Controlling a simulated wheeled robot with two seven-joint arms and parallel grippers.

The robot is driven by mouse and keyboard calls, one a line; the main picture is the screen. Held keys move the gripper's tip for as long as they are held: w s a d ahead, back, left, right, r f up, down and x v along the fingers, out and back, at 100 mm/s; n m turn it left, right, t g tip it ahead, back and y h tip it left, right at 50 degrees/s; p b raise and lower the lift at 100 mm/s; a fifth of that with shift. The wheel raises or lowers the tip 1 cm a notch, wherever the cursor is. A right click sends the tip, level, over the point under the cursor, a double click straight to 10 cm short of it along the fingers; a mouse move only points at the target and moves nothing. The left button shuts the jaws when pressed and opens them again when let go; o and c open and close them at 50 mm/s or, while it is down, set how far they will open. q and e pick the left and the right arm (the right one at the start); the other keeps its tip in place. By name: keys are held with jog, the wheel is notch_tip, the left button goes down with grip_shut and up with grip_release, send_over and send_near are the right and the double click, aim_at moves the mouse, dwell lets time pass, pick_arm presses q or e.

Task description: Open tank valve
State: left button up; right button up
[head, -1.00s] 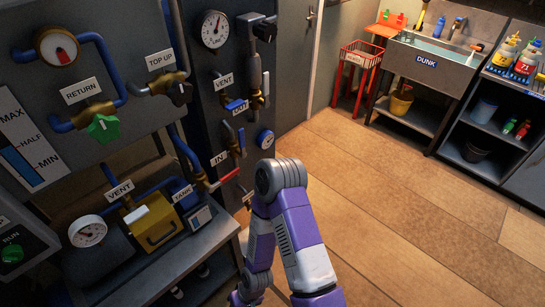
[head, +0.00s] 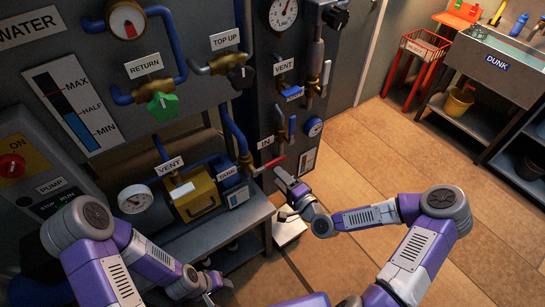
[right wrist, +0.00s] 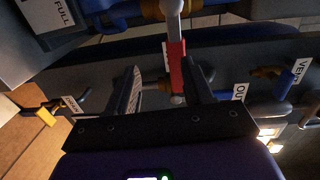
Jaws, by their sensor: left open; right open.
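My right gripper (head: 284,179) is at the outer end of this lever. In the right wrist view the red lever (right wrist: 176,70) lies between the two spread fingers of the right gripper (right wrist: 165,78), with no clear contact. My left gripper (head: 214,281) is low in front of the bench, away from the valve, and its fingers are small and dark.
A green RETURN knob (head: 162,105) is above. The blue IN valve pipes (head: 283,135) are close behind the lever. The wooden floor (head: 365,150) at the right is open.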

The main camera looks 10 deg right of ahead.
aim_at(276, 163)
jog(key=shift+w+d+r+m+t, duration=0.15)
jog(key=shift+d+r+t, duration=0.05)
jog(key=shift+d+r, duration=0.2)
jog(key=shift+w+d+r+m+t, duration=0.1)
jog(key=shift+d+r+m+t, duration=0.05)
jog(key=shift+d+r+t, duration=0.15)
jog(key=shift+w+r, duration=0.25)
jog(key=x, duration=0.7)
jog(key=shift+f, duration=0.1)
grip_shut()
